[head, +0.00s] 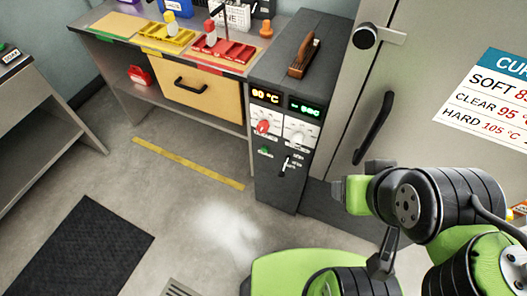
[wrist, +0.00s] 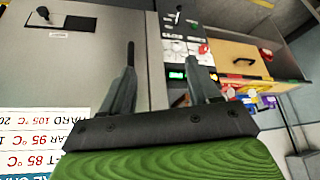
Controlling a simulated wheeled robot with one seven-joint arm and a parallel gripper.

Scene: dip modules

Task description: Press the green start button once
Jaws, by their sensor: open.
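The small green button (head: 265,151) is on the front of a dark control cabinet (head: 275,188) in the head view, low on the panel under a red knob (head: 263,126). My gripper (wrist: 162,53) shows in the wrist view with two dark fingers spread apart and nothing between them. The cabinet's panel (wrist: 186,42) appears upside down beyond the right finger, with a clear gap that I cannot measure. In the head view my arm is at the lower right, and the fingers are not clearly visible.
A white knob (head: 297,131) and a black lever (head: 287,164) are beside the button. Two lit displays (head: 266,97) are above. A grey door with a black handle (head: 374,127) stands to the right. A bench with colored trays (head: 165,36) is left.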

